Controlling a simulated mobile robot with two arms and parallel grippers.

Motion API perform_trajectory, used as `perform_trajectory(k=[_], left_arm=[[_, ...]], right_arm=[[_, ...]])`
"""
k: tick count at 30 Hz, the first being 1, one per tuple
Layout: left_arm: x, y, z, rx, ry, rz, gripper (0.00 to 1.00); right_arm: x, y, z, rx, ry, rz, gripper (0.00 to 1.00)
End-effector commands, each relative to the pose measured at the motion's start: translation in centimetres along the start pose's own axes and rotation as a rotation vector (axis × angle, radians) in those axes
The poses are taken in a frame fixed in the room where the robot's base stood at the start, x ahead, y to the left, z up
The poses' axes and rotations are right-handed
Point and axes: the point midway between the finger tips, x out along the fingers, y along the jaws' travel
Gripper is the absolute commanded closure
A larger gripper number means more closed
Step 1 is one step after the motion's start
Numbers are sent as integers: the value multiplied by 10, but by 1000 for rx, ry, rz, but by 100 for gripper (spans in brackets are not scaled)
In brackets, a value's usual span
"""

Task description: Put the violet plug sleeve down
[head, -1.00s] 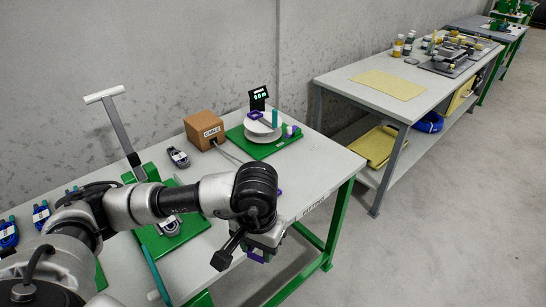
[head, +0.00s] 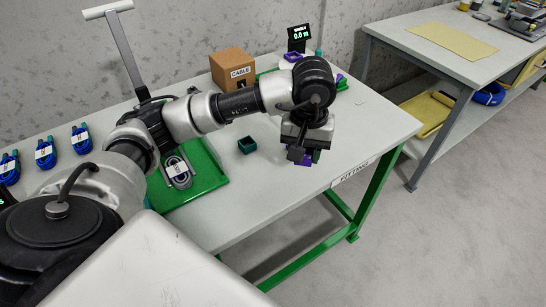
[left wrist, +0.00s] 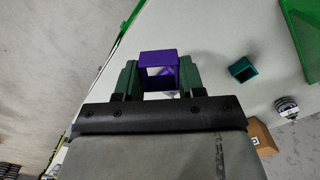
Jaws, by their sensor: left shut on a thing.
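My left gripper (head: 308,142) is over the right part of the fitting table (head: 265,185), near its front edge. In the left wrist view its green fingers (left wrist: 158,78) are shut on the violet plug sleeve (left wrist: 158,57), a square, hollow piece. Through its opening a smaller violet patch shows, partly hidden. In the head view violet shows just below the gripper (head: 303,161), but I cannot tell how high the sleeve is above the table. My right gripper is not in view.
A small dark green open box (head: 247,145) stands left of the gripper. A grey cable coil (head: 178,172) lies on a green board (head: 208,182). A cardboard cable box (head: 232,67) and a black display (head: 299,38) stand behind. The tabletop between is clear.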

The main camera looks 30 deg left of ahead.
Motion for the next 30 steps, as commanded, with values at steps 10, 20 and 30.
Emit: perform_trajectory(k=[10,20,30], left_arm=[[38,-58,-25,-1,0,0,74],[68,-61,-26,2,-3,0,74],[81,-61,-27,3,1,1,74]], right_arm=[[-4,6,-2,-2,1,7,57],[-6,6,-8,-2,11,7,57],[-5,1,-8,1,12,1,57]])
